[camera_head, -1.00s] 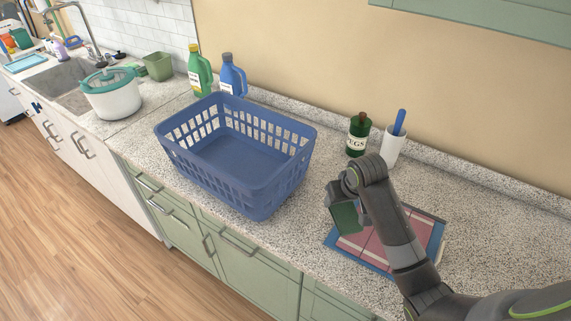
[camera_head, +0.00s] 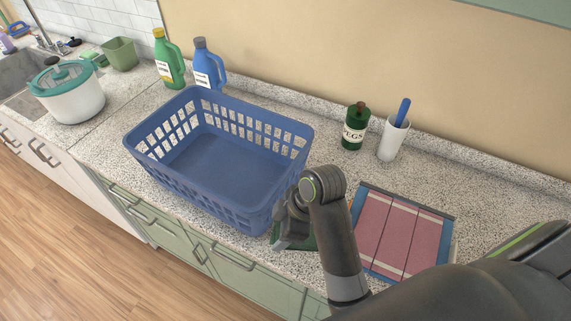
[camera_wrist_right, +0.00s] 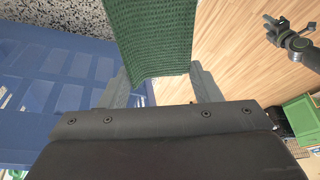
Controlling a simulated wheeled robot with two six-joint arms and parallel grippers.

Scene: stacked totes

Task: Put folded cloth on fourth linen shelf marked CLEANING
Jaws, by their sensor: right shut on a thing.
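My right gripper (camera_head: 285,226) is shut on a dark green folded cloth (camera_head: 298,240) at the counter's front edge, just right of the basket. Most of the cloth is hidden behind my arm in the head view. In the right wrist view the ribbed green cloth (camera_wrist_right: 155,40) sits between the two fingers and extends beyond them. My left gripper (camera_wrist_right: 275,30) shows small in the right wrist view, above the wooden floor; its jaw opening is unclear. No linen shelf or CLEANING label is in view.
A blue laundry basket (camera_head: 215,205), empty, stands on the speckled counter. A pink panelled board with blue edges (camera_head: 400,238) lies to the right.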

